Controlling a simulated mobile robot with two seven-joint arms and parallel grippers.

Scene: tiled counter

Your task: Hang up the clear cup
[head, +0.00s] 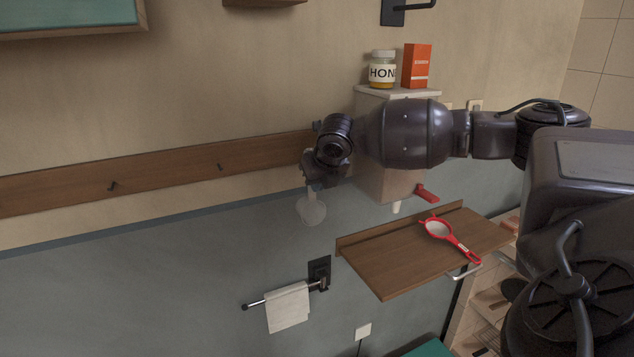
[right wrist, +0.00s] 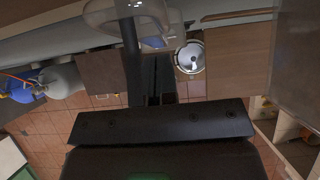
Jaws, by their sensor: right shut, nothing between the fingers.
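The clear cup (head: 311,208) is at the right end of the wooden hook rail (head: 160,178), just below my right gripper (head: 318,178). Its rounded clear body also shows at the top edge of the right wrist view (right wrist: 108,14), close to the dark fingers (right wrist: 145,70). My right gripper is shut with nothing between its fingers. Whether the cup hangs on a hook is hidden behind the gripper. Two dark hooks, one further left (head: 112,186) and one nearer (head: 220,167), are bare. My left gripper is out of view.
A wall cabinet (head: 375,180) with a honey jar (head: 382,72) and an orange box (head: 416,66) on top stands behind my right arm. Below are a wooden shelf (head: 385,265) with a red strainer (head: 438,229) and a towel (head: 288,307) on a bar. The wall left of the gripper is clear.

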